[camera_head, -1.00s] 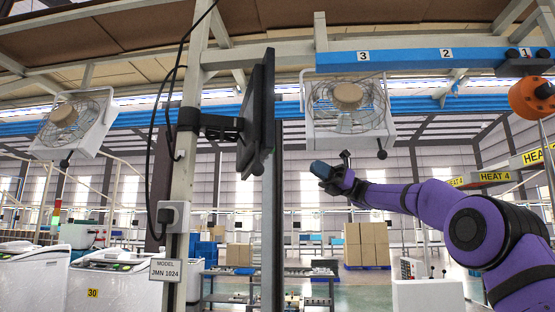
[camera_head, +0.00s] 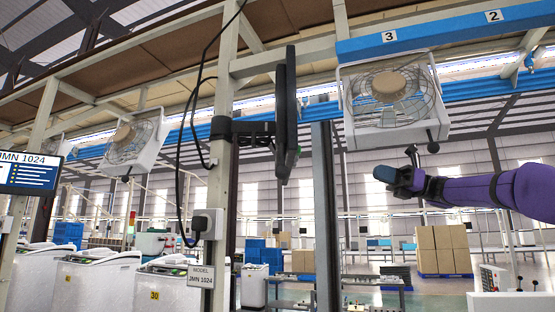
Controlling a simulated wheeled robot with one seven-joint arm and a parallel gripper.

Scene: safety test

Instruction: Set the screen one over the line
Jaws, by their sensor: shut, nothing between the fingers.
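A dark flat screen (camera_head: 286,115) hangs on a bracket from a pale post and shows nearly edge-on, so its face is hidden. A second screen (camera_head: 28,172) at the left edge faces me, lit blue with "JMN 1024" and lines of text. My gripper (camera_head: 386,174), at the end of my purple arm, is shut with nothing visible in it. In the picture it is right of the edge-on screen and below a caged fan, apart from both.
A caged fan (camera_head: 393,100) hangs under the blue beam (camera_head: 430,38) numbered 3 and 2. A post with a plug box (camera_head: 207,223) and loose black cables stands left of the edge-on screen. White machines (camera_head: 105,283) line the lower left. Stacked cartons (camera_head: 441,249) stand behind.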

